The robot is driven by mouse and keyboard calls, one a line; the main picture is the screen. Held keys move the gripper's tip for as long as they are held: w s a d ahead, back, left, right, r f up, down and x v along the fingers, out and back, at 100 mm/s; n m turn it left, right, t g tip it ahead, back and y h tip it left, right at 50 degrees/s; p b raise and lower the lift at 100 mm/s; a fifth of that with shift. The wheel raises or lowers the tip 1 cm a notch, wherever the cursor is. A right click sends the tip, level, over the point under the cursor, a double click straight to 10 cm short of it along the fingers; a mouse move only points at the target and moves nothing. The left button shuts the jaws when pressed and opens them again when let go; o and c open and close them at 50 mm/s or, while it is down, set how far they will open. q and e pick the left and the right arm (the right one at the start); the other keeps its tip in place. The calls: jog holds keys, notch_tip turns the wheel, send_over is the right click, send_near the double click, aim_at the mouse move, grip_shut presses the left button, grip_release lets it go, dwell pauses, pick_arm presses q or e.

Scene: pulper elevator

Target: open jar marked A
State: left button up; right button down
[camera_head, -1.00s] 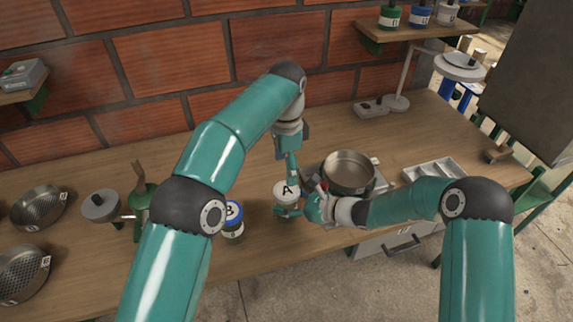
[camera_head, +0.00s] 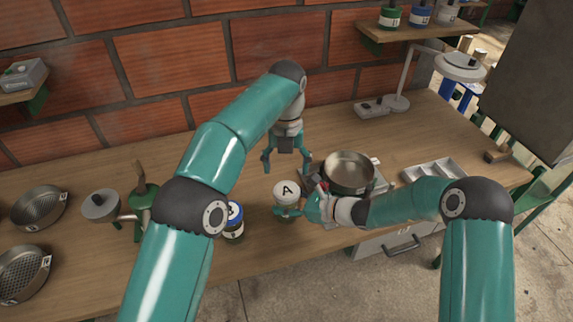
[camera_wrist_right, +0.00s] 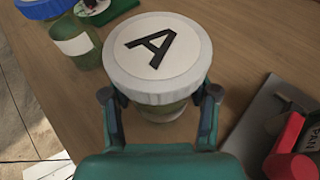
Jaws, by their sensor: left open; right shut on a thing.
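Jar A (camera_head: 286,192) stands upright on the table near its front edge, with a white lid (camera_wrist_right: 157,55) marked with a black A on top. My right gripper (camera_head: 287,211) is shut around the jar's body below the lid, one finger on each side in the right wrist view (camera_wrist_right: 160,108). My left gripper (camera_head: 287,165) is open and empty, above and behind the jar, with its fingers spread and pointing down. The lid sits on the jar.
A blue-lidded jar B (camera_head: 233,222) stands to the left of jar A, partly behind my left arm. A steel pan (camera_head: 348,172) stands close on the right, with a divided tray (camera_head: 430,171) beyond it. Sieves (camera_head: 38,208) lie far left.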

aim_at(286, 190)
pick_arm(q)
jog(key=shift+f+m, duration=0.3)
jog(key=shift+f, duration=0.2)
notch_tip(286, 190, down, 7)
jog(key=shift+f, duration=0.15)
